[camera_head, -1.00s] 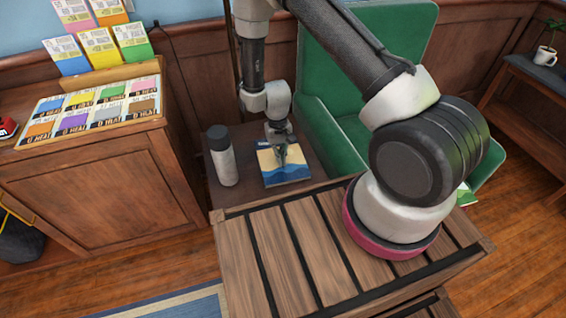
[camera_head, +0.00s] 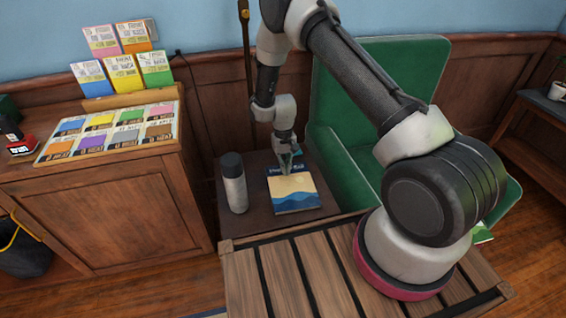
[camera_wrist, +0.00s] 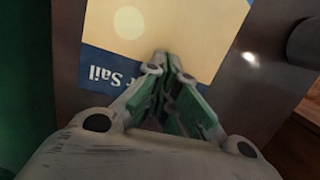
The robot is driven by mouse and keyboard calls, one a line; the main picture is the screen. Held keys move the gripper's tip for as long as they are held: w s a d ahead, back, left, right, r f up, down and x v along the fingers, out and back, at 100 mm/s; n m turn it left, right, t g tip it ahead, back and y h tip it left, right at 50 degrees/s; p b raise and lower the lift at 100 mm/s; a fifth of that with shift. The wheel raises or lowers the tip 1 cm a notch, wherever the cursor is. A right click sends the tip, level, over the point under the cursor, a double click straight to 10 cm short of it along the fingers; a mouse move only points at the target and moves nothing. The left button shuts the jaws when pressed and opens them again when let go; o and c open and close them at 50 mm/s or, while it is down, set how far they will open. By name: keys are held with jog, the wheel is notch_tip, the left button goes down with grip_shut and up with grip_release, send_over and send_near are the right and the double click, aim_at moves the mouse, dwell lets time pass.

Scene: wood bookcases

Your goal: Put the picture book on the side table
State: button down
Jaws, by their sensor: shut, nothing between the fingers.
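The picture book (camera_head: 294,192) lies flat on the dark side table (camera_head: 256,213), its cover showing a yellow sky and blue waves. In the wrist view the book (camera_wrist: 185,22) shows a pale disc and part of its title on a blue band. My gripper (camera_head: 286,172) is over the book's far edge, by the title band. In the wrist view my gripper (camera_wrist: 168,58) has its fingertips together with nothing between them, and they cover part of the book. I cannot tell whether the fingertips touch the cover.
A grey bottle with a dark cap (camera_head: 236,186) stands on the table left of the book. A green armchair (camera_head: 378,95) is to the right. A wooden cabinet with coloured cards (camera_head: 105,200) is at the left. A slatted wooden surface (camera_head: 290,275) is in front.

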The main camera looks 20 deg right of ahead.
jog(key=shift+w, duration=1.7)
jog(key=s+d+r+t, duration=0.1)
jog(key=s+d+r, duration=0.1)
jog(key=r, duration=0.9)
jog(key=s+d+r+t, duration=0.1)
jog(key=d+r, duration=0.2)
jog(key=r, duration=0.9)
jog(key=s+d+r+t, duration=0.1)
jog(key=s+d+r, duration=0.1)
jog(key=r, duration=0.9)
jog(key=s+d+r+t, duration=0.1)
jog(key=s+d+r, duration=0.1)
jog(key=s+r, duration=0.3)
jog(key=s+d+r+t, duration=0.1)
jog(key=s+d+r, duration=0.2)
jog(key=s, duration=1.1)
jog(key=s+d+r+t, duration=0.1)
jog(key=s+d+r, duration=0.2)
jog(key=s+r, duration=0.4)
jog(key=s, duration=0.3)
jog(key=shift+s, duration=0.1)
